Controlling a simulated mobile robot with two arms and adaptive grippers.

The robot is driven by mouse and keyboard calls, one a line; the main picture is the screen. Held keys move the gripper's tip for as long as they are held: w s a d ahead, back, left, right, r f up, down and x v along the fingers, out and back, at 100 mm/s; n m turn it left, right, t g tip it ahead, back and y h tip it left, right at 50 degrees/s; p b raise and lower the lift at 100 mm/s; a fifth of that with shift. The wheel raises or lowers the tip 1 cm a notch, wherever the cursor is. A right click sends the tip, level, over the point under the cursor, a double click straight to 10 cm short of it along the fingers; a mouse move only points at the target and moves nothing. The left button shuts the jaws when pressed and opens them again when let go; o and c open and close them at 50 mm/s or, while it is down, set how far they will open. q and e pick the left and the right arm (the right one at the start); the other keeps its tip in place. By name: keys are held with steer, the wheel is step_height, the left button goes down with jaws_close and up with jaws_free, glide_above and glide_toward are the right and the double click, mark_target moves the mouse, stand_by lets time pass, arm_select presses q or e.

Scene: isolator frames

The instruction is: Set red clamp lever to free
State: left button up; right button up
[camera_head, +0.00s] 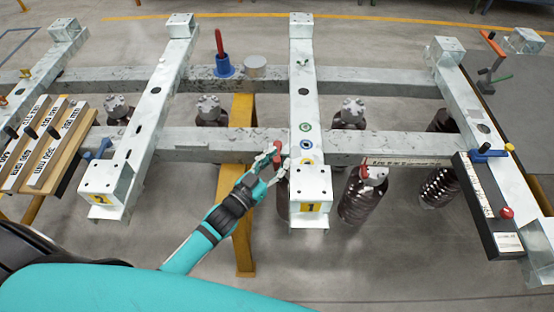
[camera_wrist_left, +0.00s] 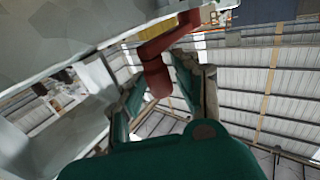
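The lever's pivot is partly hidden. My right gripper is not in view.
The galvanised frame has a long front beam (camera_head: 205,146) and crossbeams. Another red handle (camera_head: 219,42) stands in a blue base behind. A red-topped part (camera_head: 364,170) is right of the middle crossbeam. Dark ribbed insulators (camera_head: 361,200) hang below. A yellow post (camera_head: 243,240) stands near my arm.

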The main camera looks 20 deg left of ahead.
arm_select(q)
jaws_close()
steer(key=shift+w+d+f, duration=0.15)
steer(key=shift+f, duration=0.1)
stand_by(0.7)
